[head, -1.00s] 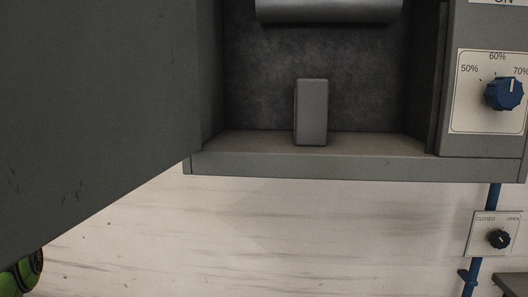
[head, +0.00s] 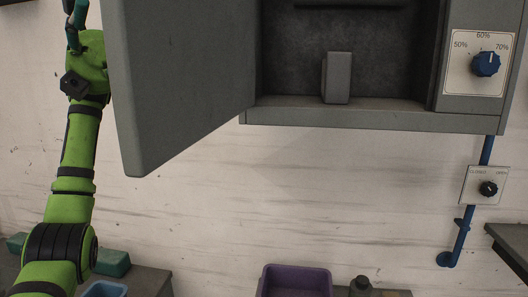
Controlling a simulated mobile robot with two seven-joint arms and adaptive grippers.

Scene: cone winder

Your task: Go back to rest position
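My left arm is green and black and stands raised at the left of the head view. My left gripper (head: 74,22) is at the top left, beside the open door, and is partly cut off by the top edge. Its fingers are too small and cropped to tell whether they are open. My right gripper is not in view. The grey machine cabinet (head: 370,117) is at the upper right with its door (head: 180,80) swung open toward the left. A grey upright block (head: 337,78) stands inside on the cabinet floor.
A blue speed knob (head: 486,64) is on the cabinet's right panel. A black valve knob (head: 488,188) sits below it on the blue pipe (head: 461,240). Below are a purple bin (head: 296,282), a dark bottle (head: 361,286), a blue bin (head: 105,290) and a teal object (head: 112,262).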

